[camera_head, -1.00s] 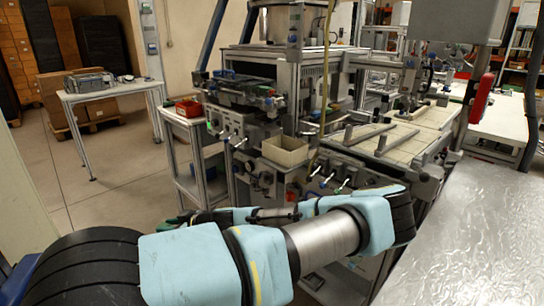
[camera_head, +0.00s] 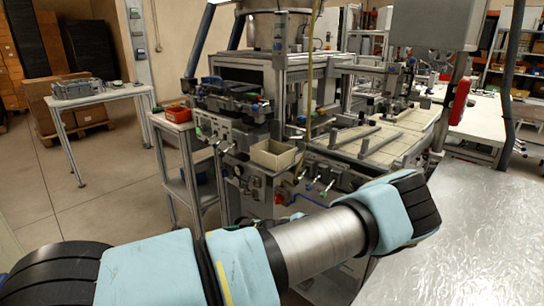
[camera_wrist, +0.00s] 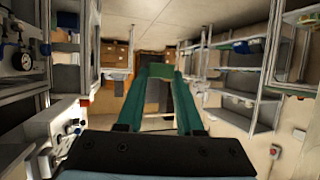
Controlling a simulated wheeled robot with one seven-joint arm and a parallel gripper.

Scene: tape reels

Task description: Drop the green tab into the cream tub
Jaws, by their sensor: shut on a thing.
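The cream tub (camera_head: 273,156) is an open box on the front of the machine in the head view, just beyond my arm. My gripper (camera_wrist: 160,76) shows in the wrist view with two dark green fingers reaching forward. It is shut on the green tab (camera_wrist: 160,70), a small green piece between the fingertips. In the head view my forearm crosses the foreground and neither the gripper nor the tab can be seen. The tub cannot be made out in the wrist view. The inside of the tub is only partly visible.
The machine's frame, knobs and levers (camera_head: 318,183) surround the tub. A red bin (camera_head: 178,113) sits on a side stand to its left. A shiny metal surface (camera_head: 460,230) lies at the right. Open floor (camera_head: 105,185) lies at the left.

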